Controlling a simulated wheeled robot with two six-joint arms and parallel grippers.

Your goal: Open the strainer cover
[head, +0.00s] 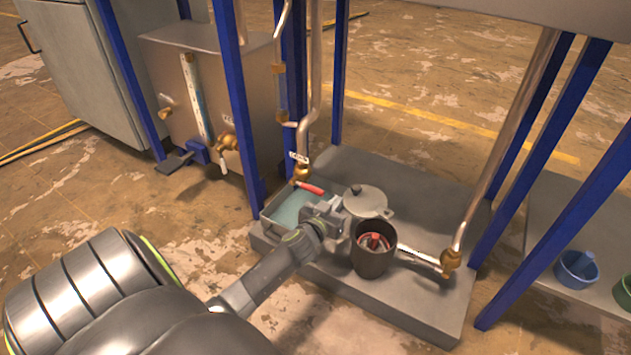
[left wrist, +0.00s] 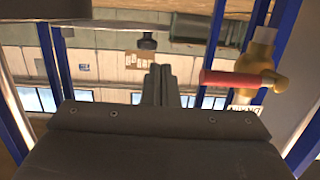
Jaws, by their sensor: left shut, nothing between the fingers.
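A round grey cover (head: 365,201) with a small knob on top lies behind a dark open pot (head: 373,262), the strainer body, on the grey slab. The pot's top is uncovered and a red part (head: 374,241) shows inside it. My left gripper (head: 338,215) is just left of the cover and behind the pot's left rim; whether it touches the cover I cannot tell. In the left wrist view its fingers (left wrist: 158,85) are together, with nothing between them. My right gripper is not in view.
A red-handled brass valve (head: 308,187) hangs over a pale basin behind my gripper; its handle also shows in the left wrist view (left wrist: 232,80). A pipe with a brass valve (head: 450,260) stands right of the pot. Blue posts (head: 531,155) frame the slab (head: 420,315).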

